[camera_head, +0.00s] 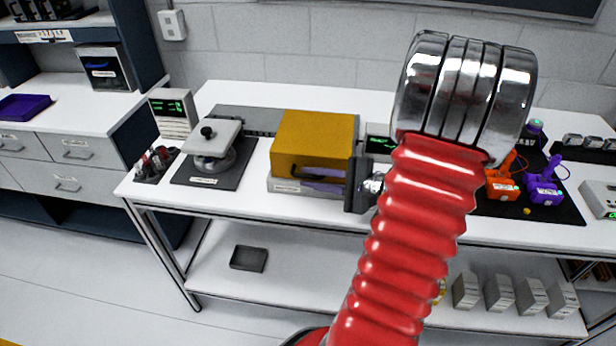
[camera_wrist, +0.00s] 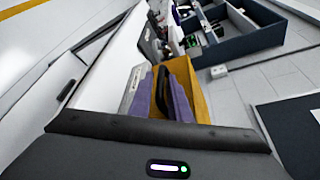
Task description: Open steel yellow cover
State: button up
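The yellow steel cover (camera_head: 313,140) is a box-like hood, down on a low white base (camera_head: 284,185) on the bench. The cover also shows in the wrist view (camera_wrist: 196,88), at the right of my fingers. My gripper (camera_head: 308,180) lies along the cover's front face, coming from the right. Its two purple fingers are apart, one above the other in the head view. In the wrist view, a black bar (camera_wrist: 162,95), perhaps the cover's handle, shows between the fingers (camera_wrist: 158,85). I cannot tell whether either finger touches it.
A grey-topped press-like device (camera_head: 213,137) on a black mat stands left of the cover. A small display unit (camera_head: 378,140) is just behind my gripper. Orange and purple devices (camera_head: 545,185) stand at the right. Some bare white bench (camera_head: 240,192) lies front left.

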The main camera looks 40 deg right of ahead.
jog(key=shift+w+a+f, duration=0.15)
jog(key=shift+w+a, duration=0.1)
jog(key=shift+w, duration=0.4)
jog(key=shift+c, duration=0.2)
grip_shut()
jog(key=shift+f, duration=0.1)
